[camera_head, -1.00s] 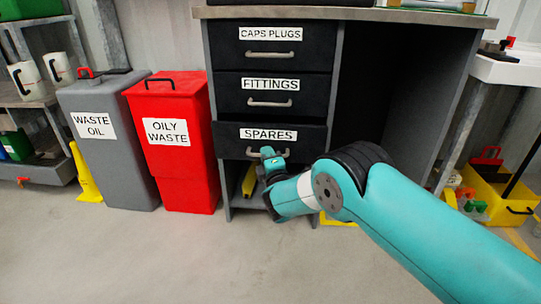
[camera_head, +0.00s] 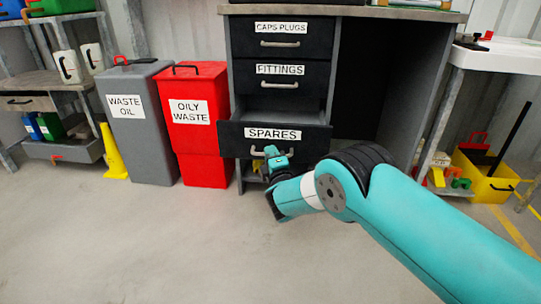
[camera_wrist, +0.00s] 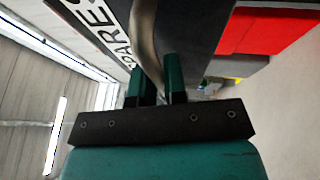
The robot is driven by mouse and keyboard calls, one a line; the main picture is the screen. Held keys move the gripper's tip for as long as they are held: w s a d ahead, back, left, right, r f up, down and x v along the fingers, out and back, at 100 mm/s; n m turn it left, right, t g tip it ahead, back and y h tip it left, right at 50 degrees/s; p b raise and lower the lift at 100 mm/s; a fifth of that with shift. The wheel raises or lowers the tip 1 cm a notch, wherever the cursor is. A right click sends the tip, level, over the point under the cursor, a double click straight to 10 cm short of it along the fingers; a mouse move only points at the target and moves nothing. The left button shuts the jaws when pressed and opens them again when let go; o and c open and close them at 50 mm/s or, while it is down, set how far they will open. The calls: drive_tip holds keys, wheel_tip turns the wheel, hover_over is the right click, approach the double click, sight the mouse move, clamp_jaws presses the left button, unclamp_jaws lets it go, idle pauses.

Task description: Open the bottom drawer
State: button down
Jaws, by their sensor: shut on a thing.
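The bottom drawer (camera_head: 306,139), labelled SPARES, stands pulled out from the dark cabinet. Its front sits forward of the two drawers above, and part of its open top shows. My gripper (camera_head: 272,153) is at the drawer's metal handle (camera_head: 257,153), coming from the front right. In the wrist view my gripper (camera_wrist: 160,80) has its two dark green fingers on either side of the curved handle (camera_wrist: 146,40), shut on it. My gripper hides part of the handle in the head view. The contents of the drawer cannot be made out.
The FITTINGS drawer (camera_head: 281,78) and CAPS PLUGS drawer (camera_head: 281,37) above are closed. A red oily waste bin (camera_head: 201,140) and a grey waste oil bin (camera_head: 140,140) stand to the left. A yellow crate (camera_head: 487,178) is at right. The floor in front is clear.

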drive_tip(key=c, duration=1.2)
unclamp_jaws()
drive_tip(key=shift+s+a, duration=0.1)
drive_tip(key=shift+a, duration=0.1)
drive_tip(key=shift+d, duration=0.15)
drive_tip(key=shift+d, duration=0.1)
drive_tip(key=p+v, duration=1.7)
drive_tip(key=p, duration=0.4)
drive_tip(key=shift+f, duration=0.15)
